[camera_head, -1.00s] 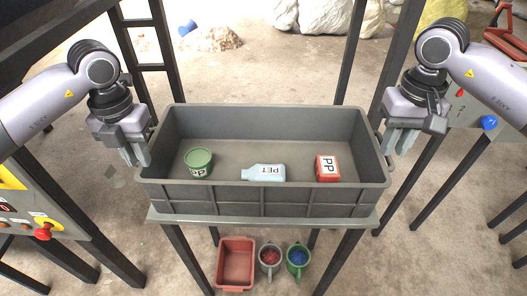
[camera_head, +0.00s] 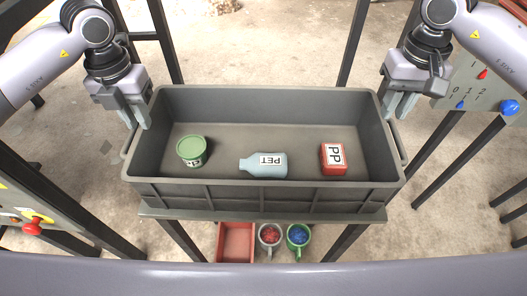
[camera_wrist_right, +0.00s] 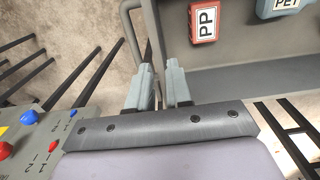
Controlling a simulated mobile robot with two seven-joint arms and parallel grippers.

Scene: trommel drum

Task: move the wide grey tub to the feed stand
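The wide grey tub (camera_head: 265,196) stands level on a narrow stand (camera_head: 260,215) in front of me. It holds a green round tub (camera_head: 191,150), a pale blue PET bottle (camera_head: 264,165) and a red PP box (camera_head: 333,158). A handle (camera_head: 398,143) sticks out at its right end. My left gripper (camera_head: 134,116) is open, pointing down beside the left end. My right gripper (camera_head: 398,106) is open, beside the right end; in the right wrist view its fingers (camera_wrist_right: 160,85) are apart near the handle (camera_wrist_right: 132,28). I cannot tell whether they touch it.
Below the stand are a red bin (camera_head: 236,243) and two mugs, one with red bits (camera_head: 270,237), one with blue (camera_head: 299,237). Control panels stand at left (camera_head: 30,200) and right (camera_head: 480,90). Dark posts rise behind the tub.

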